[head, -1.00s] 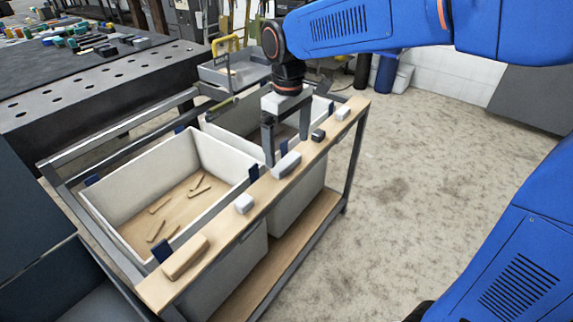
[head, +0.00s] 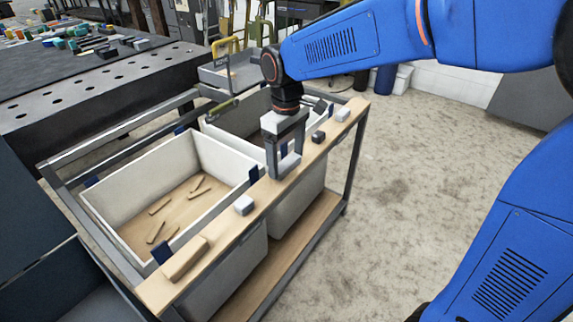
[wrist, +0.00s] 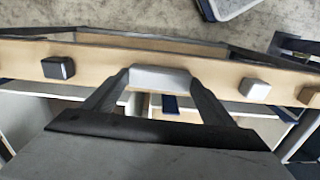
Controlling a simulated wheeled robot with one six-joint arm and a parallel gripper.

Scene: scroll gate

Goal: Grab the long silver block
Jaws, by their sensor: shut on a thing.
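The long silver block (wrist: 160,78) lies on the wooden ledge, between the two fingers of my gripper (wrist: 155,90) in the wrist view. The fingers touch its two ends. In the head view, my gripper (head: 285,163) points down at the middle of the ledge, and the silver block (head: 289,164) shows partly between its fingers. My gripper is shut on the block. The fingers hide part of it in the head view.
The wooden ledge (head: 226,225) also holds a small light block (head: 244,204), a dark block (head: 318,137), another light block (head: 343,114) and a long wooden block (head: 185,258). A white bin (head: 128,183) with several wooden sticks stands behind the ledge.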

